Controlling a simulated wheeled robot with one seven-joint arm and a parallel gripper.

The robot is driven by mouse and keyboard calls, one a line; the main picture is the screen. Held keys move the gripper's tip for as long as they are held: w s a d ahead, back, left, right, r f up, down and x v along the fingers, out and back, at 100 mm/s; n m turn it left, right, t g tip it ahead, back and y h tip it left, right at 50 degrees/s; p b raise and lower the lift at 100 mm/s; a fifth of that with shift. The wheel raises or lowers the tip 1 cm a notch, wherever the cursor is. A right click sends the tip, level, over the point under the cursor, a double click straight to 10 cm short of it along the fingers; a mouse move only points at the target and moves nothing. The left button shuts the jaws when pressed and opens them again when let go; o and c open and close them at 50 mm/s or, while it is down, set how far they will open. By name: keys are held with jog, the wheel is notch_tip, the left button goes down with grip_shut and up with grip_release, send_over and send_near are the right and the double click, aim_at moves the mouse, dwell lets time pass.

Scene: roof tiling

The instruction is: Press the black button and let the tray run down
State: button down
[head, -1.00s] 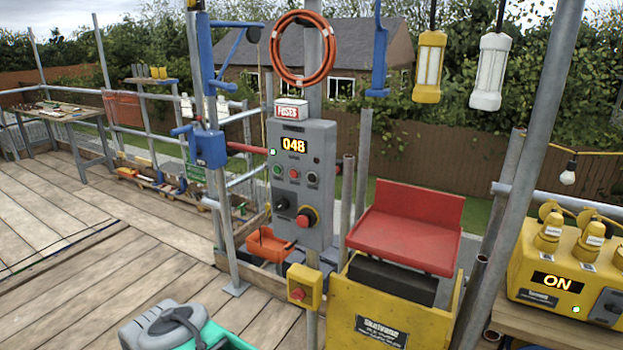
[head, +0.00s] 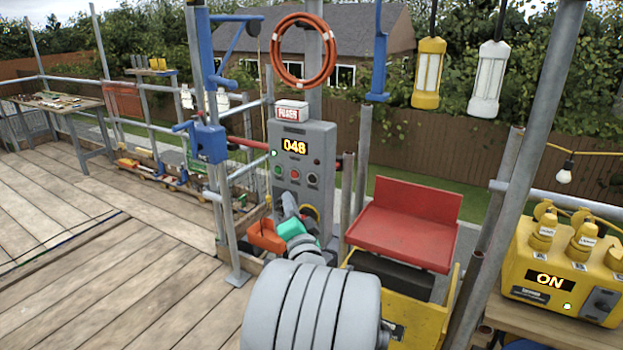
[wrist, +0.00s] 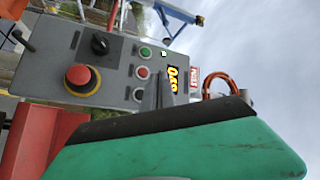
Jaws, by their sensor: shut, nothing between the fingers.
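The grey control box (head: 300,158) stands on a post in the head view, with a lit 048 display (head: 294,147). Under it is a row of green, red and dark buttons; the dark one is the black button (head: 312,180), also in the wrist view (wrist: 137,95).
A black knob (wrist: 100,42) and a red mushroom button (wrist: 80,78) sit lower on the panel. Grey poles flank the box. A yellow power unit (head: 565,265) reading ON stands at right.

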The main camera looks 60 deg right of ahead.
aim_at(312, 179)
jog(key=shift+d, duration=0.1)
jog(key=shift+w+d, duration=0.15)
jog(key=shift+d, duration=1.25)
jog(key=shift+w+d, duration=0.15)
jog(key=shift+d, duration=1.3)
jog(key=shift+w+d, duration=0.15)
jog(key=shift+d, duration=1.25)
jog(key=shift+b, duration=0.3)
jog(key=shift+d, duration=0.45)
